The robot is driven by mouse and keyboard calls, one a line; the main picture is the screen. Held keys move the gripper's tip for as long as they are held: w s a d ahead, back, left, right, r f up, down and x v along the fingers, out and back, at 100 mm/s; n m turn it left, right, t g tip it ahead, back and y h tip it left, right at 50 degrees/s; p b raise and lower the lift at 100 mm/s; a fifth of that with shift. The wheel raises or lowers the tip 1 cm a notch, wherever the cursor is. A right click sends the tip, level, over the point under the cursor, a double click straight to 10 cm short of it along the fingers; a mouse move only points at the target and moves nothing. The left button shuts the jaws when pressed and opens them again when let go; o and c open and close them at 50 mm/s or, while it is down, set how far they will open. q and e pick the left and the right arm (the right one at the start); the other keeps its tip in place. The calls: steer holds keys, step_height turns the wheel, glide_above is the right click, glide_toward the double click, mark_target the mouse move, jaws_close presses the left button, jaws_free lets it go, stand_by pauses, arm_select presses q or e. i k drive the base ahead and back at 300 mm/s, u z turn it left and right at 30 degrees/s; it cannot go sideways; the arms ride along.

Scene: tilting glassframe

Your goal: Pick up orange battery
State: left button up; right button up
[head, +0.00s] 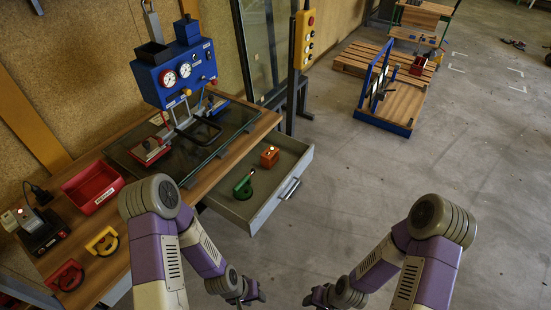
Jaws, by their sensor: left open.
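A small orange battery (270,156) sits inside the open drawer (264,208), near the drawer's back right. A green tool-like object (244,186) lies in the drawer to the front left of it. My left gripper (256,292) is low in front of the drawer, apart from the battery, open with nothing seen in it. My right gripper (312,297) is to its right, also clear of the drawer. It is small and dark, and its jaws cannot be made out.
The wooden workbench (225,150) bears a blue gauge box (178,72), a red bin (92,187), a dark charger-like device (42,232), and yellow (102,241) and red (66,276) handled objects. A post with a yellow button box (304,40) stands behind the drawer. The floor at right is clear up to a blue-framed wooden cart (401,105).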

mark_target(270, 157)
steer(key=u, duration=0.05)
steer(key=i, duration=1.05)
steer(key=u, duration=1)
steer(key=i, duration=0.5)
steer(key=u, duration=0.5)
